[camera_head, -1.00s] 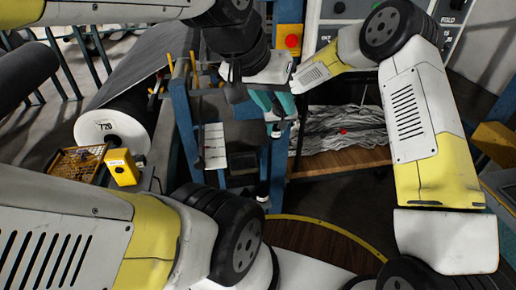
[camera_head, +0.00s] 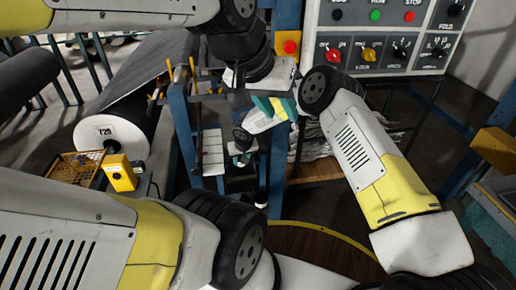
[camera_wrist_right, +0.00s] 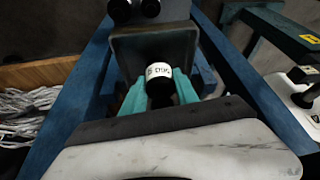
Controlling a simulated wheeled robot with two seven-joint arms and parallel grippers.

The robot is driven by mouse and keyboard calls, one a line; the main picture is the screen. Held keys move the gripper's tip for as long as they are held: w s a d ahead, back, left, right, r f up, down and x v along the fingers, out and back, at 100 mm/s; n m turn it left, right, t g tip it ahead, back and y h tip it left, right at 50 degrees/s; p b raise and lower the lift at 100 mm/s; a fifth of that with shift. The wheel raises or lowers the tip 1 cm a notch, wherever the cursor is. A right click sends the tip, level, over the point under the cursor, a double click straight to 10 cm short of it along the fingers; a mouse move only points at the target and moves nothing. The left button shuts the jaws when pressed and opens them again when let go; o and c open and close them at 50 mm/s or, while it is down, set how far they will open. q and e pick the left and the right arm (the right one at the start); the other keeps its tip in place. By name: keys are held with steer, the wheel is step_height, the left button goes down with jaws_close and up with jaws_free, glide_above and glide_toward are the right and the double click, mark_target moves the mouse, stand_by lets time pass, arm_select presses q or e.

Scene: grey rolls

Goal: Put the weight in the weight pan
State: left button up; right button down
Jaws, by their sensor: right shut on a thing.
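The weight is a small dark cylinder with a white printed label (camera_wrist_right: 158,71); it sits between the teal fingers of my right gripper (camera_wrist_right: 161,93) in the right wrist view.
Blue frame beams (camera_wrist_right: 254,100) flank the tray closely. Dark cylinders (camera_wrist_right: 122,10) stand at its far side. A control panel (camera_head: 385,45) stands at the back right. A large grey roll (camera_head: 115,130) and a yellow box (camera_head: 120,172) are at the left.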

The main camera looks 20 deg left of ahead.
steer(key=shift+f, duration=1.15)
steer(key=shift+f, duration=0.15)
steer(key=c, duration=0.9)
jaws_free()
steer(key=shift+d+f, duration=0.1)
steer(key=shift+c, duration=0.2)
